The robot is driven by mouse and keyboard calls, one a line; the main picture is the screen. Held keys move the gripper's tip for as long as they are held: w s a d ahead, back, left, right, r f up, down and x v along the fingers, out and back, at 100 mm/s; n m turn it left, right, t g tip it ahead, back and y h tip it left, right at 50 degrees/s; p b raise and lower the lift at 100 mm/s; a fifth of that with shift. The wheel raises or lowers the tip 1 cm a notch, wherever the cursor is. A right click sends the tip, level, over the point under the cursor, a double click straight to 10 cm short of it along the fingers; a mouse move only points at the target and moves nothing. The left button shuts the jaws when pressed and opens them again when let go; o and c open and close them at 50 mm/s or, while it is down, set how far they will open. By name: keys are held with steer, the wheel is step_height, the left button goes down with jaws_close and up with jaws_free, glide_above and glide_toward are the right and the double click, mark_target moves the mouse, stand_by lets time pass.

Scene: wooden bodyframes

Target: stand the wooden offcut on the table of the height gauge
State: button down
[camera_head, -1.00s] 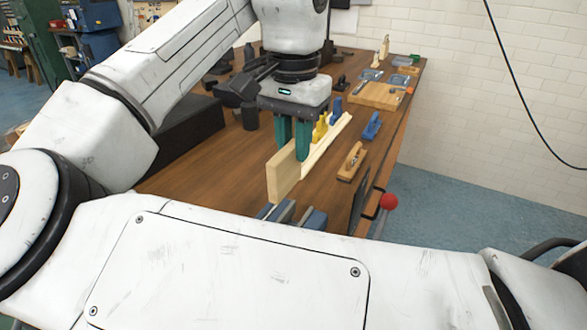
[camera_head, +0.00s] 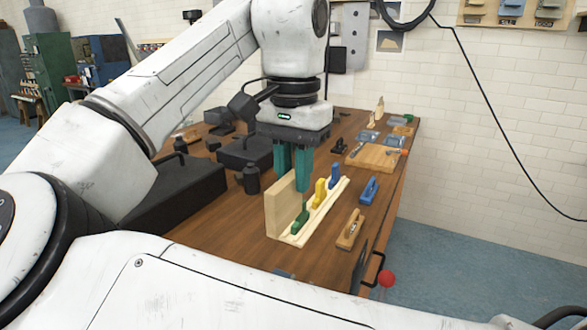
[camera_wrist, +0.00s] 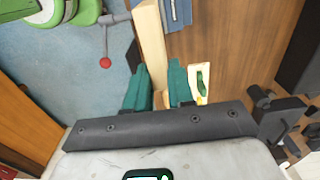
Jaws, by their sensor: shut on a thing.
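The wooden offcut, a pale flat block (camera_head: 283,207), stands on edge beneath my gripper (camera_head: 293,180). The teal fingers are shut on its upper part. In the wrist view the block (camera_wrist: 150,40) runs upward from between the fingers (camera_wrist: 158,85). In the head view its lower end appears beside a pale rack; I cannot tell whether it touches the bench. I cannot make out the height gauge for certain. A small pale upright piece (camera_head: 378,111) stands at the far end of the bench, too small to identify.
The pale rack (camera_head: 325,212) holds green, yellow and blue handled tools. A wooden plane (camera_head: 350,230) and a blue tool (camera_head: 368,190) lie right of it. A wooden board (camera_head: 372,158) lies farther back. Black cases (camera_head: 180,190) fill the left. A red knob (camera_head: 387,279) juts out at the front.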

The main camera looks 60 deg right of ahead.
steer(key=shift+r+p, duration=2)
steer(key=shift+p, duration=0.2)
steer(key=shift+f, duration=0.1)
